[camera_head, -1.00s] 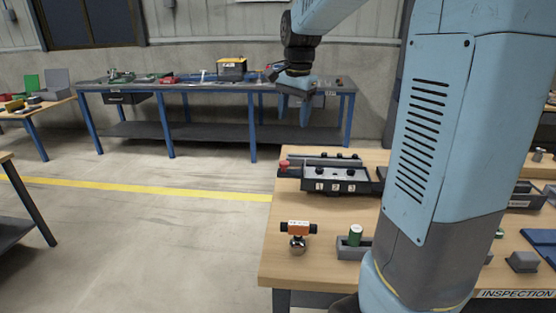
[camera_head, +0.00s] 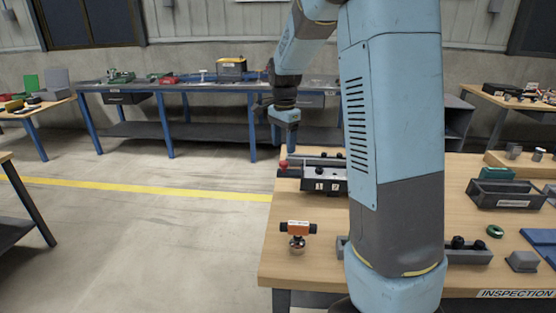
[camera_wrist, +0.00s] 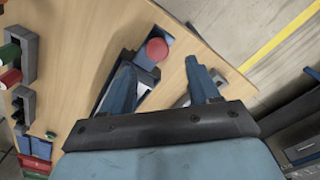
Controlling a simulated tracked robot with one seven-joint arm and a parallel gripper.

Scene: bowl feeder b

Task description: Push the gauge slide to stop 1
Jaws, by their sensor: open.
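The gauge (camera_head: 323,186) is a dark block on the wooden bench with white labels 1 and 2 showing; my arm hides its right end. A red knob (camera_head: 283,164) sits at its left end, apparently on the slide. In the wrist view the red knob (camera_wrist: 157,49) is on a small blue-grey block (camera_wrist: 147,61) between and just beyond my fingers. My gripper (camera_head: 291,143) is open and empty, pointing down above the gauge's left end; its spread fingers also show in the wrist view (camera_wrist: 160,67). I see no clear contact with the knob.
An orange-and-black piece (camera_head: 298,228) on a round base stands at the bench's front left. Open floor lies left of the bench.

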